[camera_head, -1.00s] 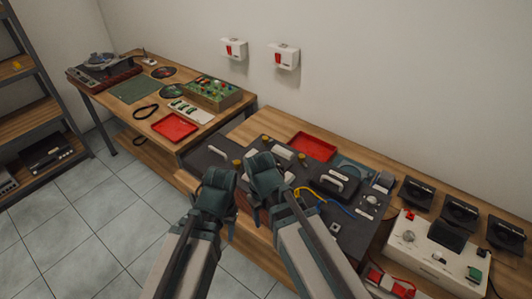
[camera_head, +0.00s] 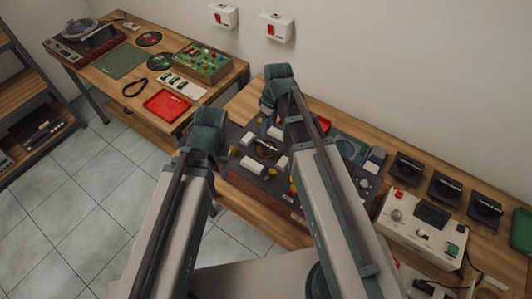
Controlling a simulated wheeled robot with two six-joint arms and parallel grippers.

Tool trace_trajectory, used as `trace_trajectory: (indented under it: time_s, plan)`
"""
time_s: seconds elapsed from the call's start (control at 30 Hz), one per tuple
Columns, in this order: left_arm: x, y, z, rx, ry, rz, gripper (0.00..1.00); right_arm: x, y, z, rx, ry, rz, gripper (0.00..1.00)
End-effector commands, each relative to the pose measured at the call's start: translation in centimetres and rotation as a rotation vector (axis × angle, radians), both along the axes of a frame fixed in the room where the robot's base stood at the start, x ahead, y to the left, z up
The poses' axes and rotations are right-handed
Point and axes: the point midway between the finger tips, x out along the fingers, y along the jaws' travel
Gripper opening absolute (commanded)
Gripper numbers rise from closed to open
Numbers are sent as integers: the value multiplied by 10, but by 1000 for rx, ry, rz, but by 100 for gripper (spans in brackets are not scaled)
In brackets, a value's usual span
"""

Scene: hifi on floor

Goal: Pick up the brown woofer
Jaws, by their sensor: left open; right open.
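A small round dark-brown thing (camera_head: 266,149), which may be the brown woofer, lies on the dark work surface (camera_head: 232,172) of the near bench, among white blocks (camera_head: 253,164) and yellow round parts. It is small and its detail is hard to make out. My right gripper (camera_head: 266,124) is open above the bench, just behind this thing in the picture; its fingers are partly hidden by the wrist. My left gripper (camera_head: 203,152) is open at the left front edge of the bench, apart from the brown thing, its fingertips mostly hidden by its arm.
My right arm covers part of the bench and a red tray (camera_head: 325,123). A white control box (camera_head: 421,233) and several black devices (camera_head: 407,167) stand at the right. The left table holds another red tray (camera_head: 166,105) and a green circuit board (camera_head: 202,62). Tiled floor is clear at the left.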

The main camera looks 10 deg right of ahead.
Motion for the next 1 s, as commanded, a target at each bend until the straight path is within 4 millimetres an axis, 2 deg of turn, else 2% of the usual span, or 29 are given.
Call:
trace_trajectory:
  time_s: [0.03, 0.43, 0.57, 0.83, 1.0]
  plan:
    - [0, 0, -11, 0, 0, -1, 50, 1, 1, -11, 0, 0, 0, 55]
    - [0, 0, -68, 2, 0, -7, 50, 5, 5, -68, 0, 0, -1, 55]
    - [0, 0, -77, 2, 0, -6, 50, 6, 6, -77, 0, 0, -1, 55]
    - [0, 0, -78, 1, 0, -5, 50, 7, 6, -78, 0, 0, -1, 55]
    - [0, 0, -94, 1, 0, -5, 50, 7, 5, -94, -1, 1, -1, 55]
